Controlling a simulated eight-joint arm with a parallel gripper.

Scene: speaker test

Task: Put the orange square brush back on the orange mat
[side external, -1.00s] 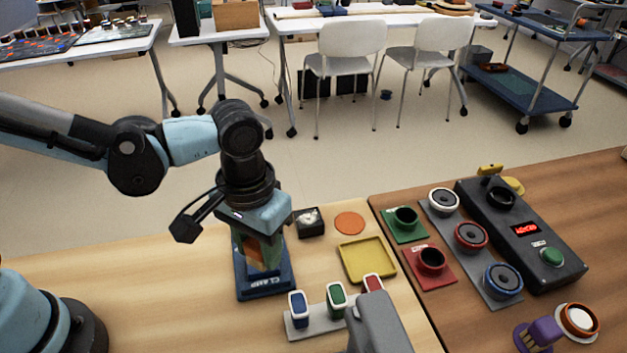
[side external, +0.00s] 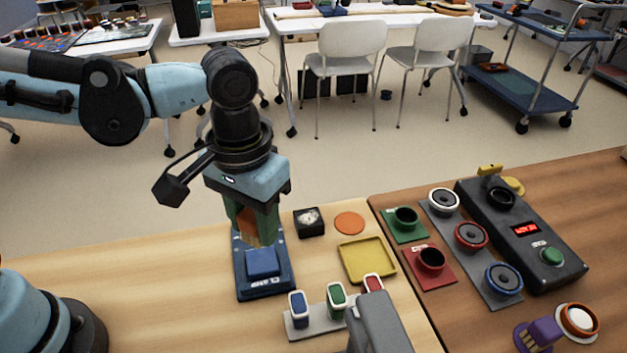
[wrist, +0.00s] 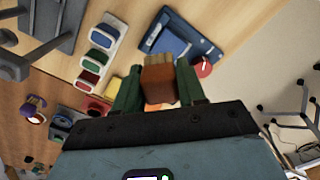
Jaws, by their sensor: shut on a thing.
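My gripper (side external: 256,228) is shut on the orange square brush (wrist: 158,84), holding it between its green fingers. In the wrist view the brush shows an orange-brown block with tan bristles pointing away from the gripper. In the side view the fingers partly hide it. The brush hangs above the dark blue clamp base (side external: 266,292), apart from its blue pad (side external: 262,262). The orange mat (side external: 349,223) is a flat round disc on the light wood table, to the right of my gripper. Nothing lies on it.
A black gauge box (side external: 309,222) stands between the clamp and the mat. A yellow tray (side external: 367,260) lies in front of the mat. A rack (side external: 318,326) with blue, green and red blocks is nearer. A black console (side external: 520,235) stands at right.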

